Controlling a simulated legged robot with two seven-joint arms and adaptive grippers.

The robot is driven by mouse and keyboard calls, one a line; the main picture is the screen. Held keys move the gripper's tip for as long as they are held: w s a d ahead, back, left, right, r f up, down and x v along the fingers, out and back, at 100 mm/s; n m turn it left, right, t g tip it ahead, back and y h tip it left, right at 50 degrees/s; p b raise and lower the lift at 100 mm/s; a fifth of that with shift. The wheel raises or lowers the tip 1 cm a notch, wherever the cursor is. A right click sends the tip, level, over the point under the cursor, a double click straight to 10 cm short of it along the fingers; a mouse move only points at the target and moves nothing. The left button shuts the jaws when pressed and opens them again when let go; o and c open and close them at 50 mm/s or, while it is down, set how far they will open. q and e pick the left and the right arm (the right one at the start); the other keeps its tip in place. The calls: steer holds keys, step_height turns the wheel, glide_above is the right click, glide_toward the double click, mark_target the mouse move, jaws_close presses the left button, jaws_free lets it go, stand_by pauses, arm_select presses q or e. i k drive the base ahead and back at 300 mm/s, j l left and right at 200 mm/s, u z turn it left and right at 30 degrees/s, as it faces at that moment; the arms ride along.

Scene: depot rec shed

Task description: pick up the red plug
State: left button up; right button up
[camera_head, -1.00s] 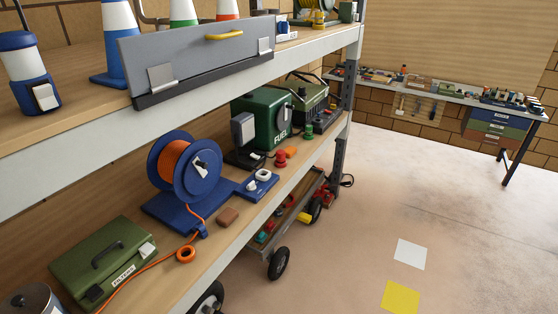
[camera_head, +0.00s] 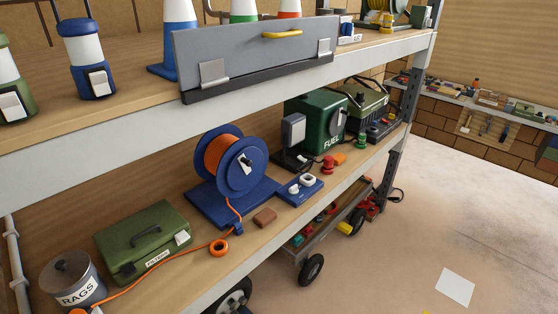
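A small red knobbed piece (camera_head: 327,165), which looks like the red plug, stands on the middle shelf in front of the green FUEL can (camera_head: 305,112). An orange block (camera_head: 339,158) lies just right of it. A similar green piece (camera_head: 361,141) stands farther right on the same shelf. Neither of my grippers shows in the head view.
The middle shelf also holds a blue cable reel (camera_head: 240,163), a blue base with white pieces (camera_head: 299,190), a brown block (camera_head: 264,217), a green FILTERS case (camera_head: 135,240) and a RAGS tin (camera_head: 73,283). The upper shelf (camera_head: 130,118) overhangs. The floor at right is mostly clear.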

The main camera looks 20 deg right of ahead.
mark_target(328, 162)
steer(key=i+l+u, duration=0.15)
steer(key=l+u, duration=0.25)
steer(key=l, duration=0.5)
steer(key=l+u, duration=0.4)
steer(key=l, duration=0.45)
steer(key=l+u, duration=0.35)
steer(key=l, duration=0.6)
steer(key=k, duration=0.05)
